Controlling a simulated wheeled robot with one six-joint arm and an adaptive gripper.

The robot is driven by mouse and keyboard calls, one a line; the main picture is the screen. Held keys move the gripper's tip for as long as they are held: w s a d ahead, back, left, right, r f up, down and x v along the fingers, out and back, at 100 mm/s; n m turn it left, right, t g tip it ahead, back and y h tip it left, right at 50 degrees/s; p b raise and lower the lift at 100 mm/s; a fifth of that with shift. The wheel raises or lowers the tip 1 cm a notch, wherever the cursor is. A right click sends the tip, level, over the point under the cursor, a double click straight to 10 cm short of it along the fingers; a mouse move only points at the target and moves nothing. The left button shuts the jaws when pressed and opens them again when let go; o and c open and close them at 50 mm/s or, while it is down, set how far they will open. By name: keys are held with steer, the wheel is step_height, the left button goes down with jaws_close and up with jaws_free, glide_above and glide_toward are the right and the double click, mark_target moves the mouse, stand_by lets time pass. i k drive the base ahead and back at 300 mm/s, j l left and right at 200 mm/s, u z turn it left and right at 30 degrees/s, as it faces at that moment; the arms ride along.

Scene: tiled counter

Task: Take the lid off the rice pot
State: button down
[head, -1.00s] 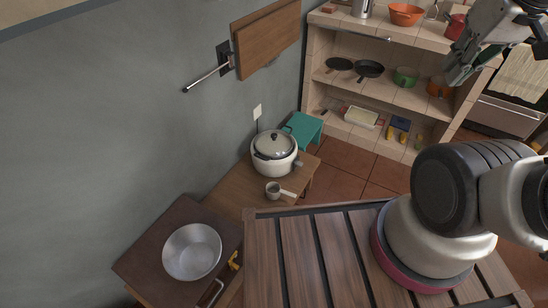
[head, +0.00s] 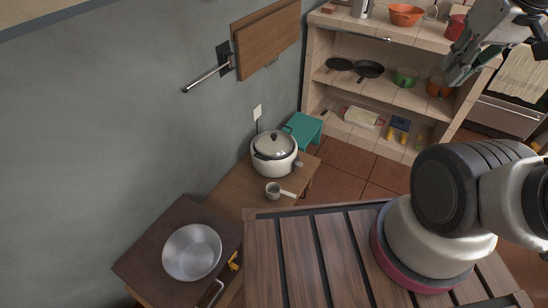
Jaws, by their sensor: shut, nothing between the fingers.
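The rice pot (head: 273,166) is white and rounded, and stands on a small wooden table against the grey wall. Its lid (head: 274,145) is on it, shiny grey with a dark knob on top. My gripper (head: 459,74) is at the upper right, in front of the shelf, well apart from the pot. It is shut and empty.
A small ladle-like cup (head: 274,190) lies in front of the pot on the wooden table (head: 236,188). A metal bowl (head: 192,252) sits on a dark board at lower left. A teal stool (head: 306,128) stands behind the pot. Shelves (head: 333,92) hold several pans.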

mark_target(271, 143)
steer(key=u, duration=0.6)
steer(key=i+l+u, duration=0.15)
steer(key=l+u, duration=0.15)
steer(key=i+l+u, duration=0.1)
steer(key=l+u, duration=0.25)
steer(key=i+l+u, duration=0.1)
steer(key=l+u, duration=0.45)
steer(key=l, duration=1.8)
steer(key=i, duration=0.05)
